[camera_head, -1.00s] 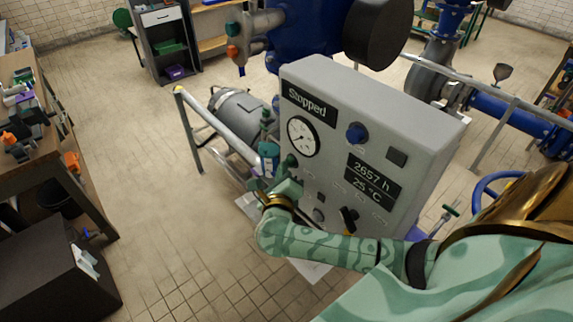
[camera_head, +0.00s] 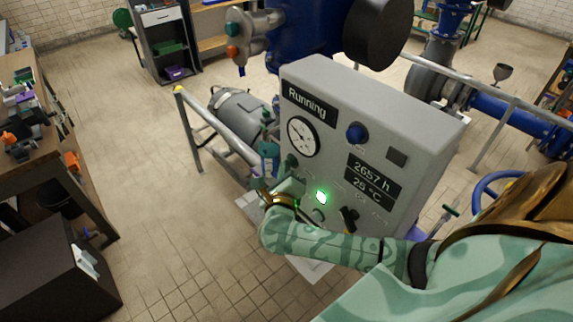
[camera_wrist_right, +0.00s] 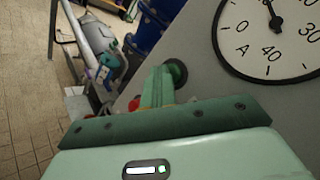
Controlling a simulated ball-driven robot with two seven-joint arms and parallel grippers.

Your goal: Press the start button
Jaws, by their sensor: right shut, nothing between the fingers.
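The grey control cabinet (camera_head: 400,130) stands in the middle of the head view. Its top display (camera_head: 308,106) reads "Running", and a small lamp (camera_head: 321,197) glows green on its face. A round dark green button (camera_wrist_right: 178,73) shows in the right wrist view, left of the dial gauge (camera_wrist_right: 270,35). My right gripper (camera_wrist_right: 160,85) is shut and empty, its fingertips at the button; I cannot tell whether they touch it. In the head view my right gripper (camera_head: 287,184) is at the cabinet's left front side. My left gripper is out of view.
A blue knob (camera_head: 357,133) and a black switch (camera_head: 348,217) are on the cabinet face. A grey railing (camera_head: 225,130) runs behind it on the left. A cluttered workbench (camera_head: 30,130) stands far left, with open tiled floor between.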

